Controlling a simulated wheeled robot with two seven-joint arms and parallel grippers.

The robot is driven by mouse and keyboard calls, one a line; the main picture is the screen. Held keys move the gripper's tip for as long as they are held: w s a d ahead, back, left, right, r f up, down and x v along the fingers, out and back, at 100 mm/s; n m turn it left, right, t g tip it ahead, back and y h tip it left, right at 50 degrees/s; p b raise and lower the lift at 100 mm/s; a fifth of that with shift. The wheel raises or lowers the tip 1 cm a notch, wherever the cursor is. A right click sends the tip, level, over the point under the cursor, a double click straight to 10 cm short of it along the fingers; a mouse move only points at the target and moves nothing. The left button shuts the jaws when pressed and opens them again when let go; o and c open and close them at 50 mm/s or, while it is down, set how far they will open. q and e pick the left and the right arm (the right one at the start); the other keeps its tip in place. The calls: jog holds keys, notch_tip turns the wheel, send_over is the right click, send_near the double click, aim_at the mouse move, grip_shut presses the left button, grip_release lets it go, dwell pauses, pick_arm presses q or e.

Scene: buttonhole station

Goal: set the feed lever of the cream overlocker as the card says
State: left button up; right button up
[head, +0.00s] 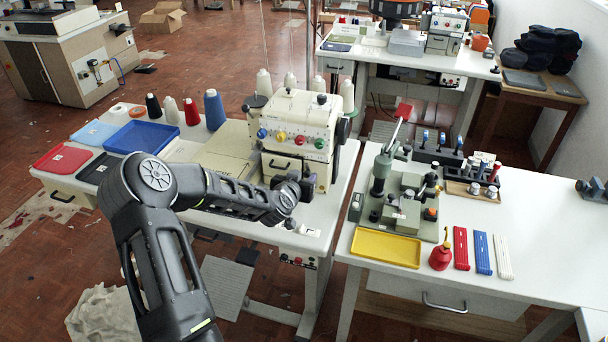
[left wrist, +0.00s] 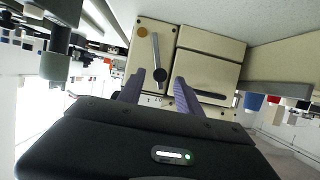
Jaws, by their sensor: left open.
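The cream overlocker (head: 298,118) stands on the white table in the middle of the head view, with a row of coloured dials on its front. My left gripper (head: 302,186) is in front of its lower front and hides part of it. In the left wrist view the open fingers of my left gripper (left wrist: 160,92) point at a cream panel. A grey lever (left wrist: 155,50) with a dark round end shows on that panel, just beyond the fingertips and apart from them as far as I can tell. I cannot identify the card. My right gripper is out of view.
Thread cones (head: 215,110) and blue and red trays (head: 142,137) lie left of the machine. A second table at right holds a green-grey press (head: 400,195), a yellow tray (head: 386,247) and a red oil can (head: 440,256). A small white piece (head: 309,231) lies on the overlocker table's front edge.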

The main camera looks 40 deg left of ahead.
pick_arm(q)
jog(key=shift+w+a+f, duration=0.15)
jog(key=shift+w+f, duration=0.1)
jog(key=shift+w, duration=0.2)
grip_shut()
dwell(1.2)
